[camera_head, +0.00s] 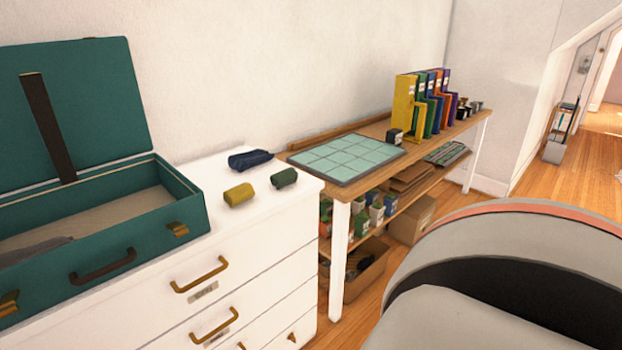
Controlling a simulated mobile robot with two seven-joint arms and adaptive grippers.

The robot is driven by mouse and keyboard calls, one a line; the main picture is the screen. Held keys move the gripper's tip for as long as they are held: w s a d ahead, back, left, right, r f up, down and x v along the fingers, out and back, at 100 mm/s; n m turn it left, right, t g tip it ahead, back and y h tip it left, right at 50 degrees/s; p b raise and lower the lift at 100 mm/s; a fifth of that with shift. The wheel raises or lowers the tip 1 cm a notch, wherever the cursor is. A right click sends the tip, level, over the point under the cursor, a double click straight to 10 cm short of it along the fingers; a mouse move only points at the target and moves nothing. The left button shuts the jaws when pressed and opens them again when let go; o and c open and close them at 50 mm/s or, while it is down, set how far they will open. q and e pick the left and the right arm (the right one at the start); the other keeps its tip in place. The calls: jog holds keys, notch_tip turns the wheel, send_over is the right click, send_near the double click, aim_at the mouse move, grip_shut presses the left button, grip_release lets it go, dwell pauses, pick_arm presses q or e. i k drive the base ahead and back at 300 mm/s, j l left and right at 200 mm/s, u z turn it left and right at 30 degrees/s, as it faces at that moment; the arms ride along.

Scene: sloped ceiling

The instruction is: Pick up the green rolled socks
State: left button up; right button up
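A dark green roll (284,178), which looks like the green rolled socks, lies on the white dresser top near its right front corner. A yellow-olive roll (239,195) lies to its left and a little nearer. A dark navy bundle (250,159) lies behind them, towards the wall. Neither of my grippers shows in the head view, so I cannot see their state.
An open teal suitcase (190,208) stands on the left of the white dresser (265,232). A wooden table (375,182) with a green tiled mat (346,157) and several upright coloured binders (421,104) adjoins on the right. Wooden floor (565,182) is open at right.

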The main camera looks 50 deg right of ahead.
aim_at(282, 178)
jog(key=z, duration=1.5)
jog(key=i+l+z, duration=0.15)
jog(key=i+l, duration=0.4)
